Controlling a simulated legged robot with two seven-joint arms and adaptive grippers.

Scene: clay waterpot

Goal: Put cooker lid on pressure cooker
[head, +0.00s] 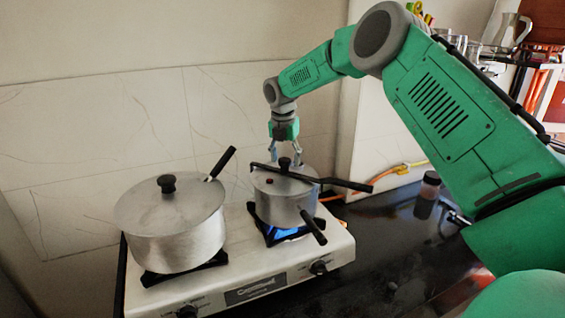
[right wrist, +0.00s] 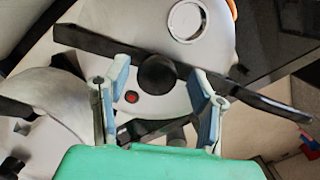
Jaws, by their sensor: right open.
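The pressure cooker (head: 280,209) is a metal pot on the right burner, with a black side handle (head: 313,228) pointing to the front right. The metal cooker lid (head: 296,184) lies over its top; whether it is fully seated I cannot tell. The lid has a black knob (head: 284,163), a red button and a long black bar handle reaching right. In the right wrist view the knob (right wrist: 157,73) shows just beyond the two spread fingers (right wrist: 160,88), near the middle of the gap. My left gripper is not in view.
A large lidded pot (head: 178,237) stands on the left burner, with a black handle sticking out near its rim. The white stove (head: 336,246) has a blue flame under the cooker. A small jar (head: 430,186) stands on the dark counter (head: 385,235) at right. A tiled wall is behind.

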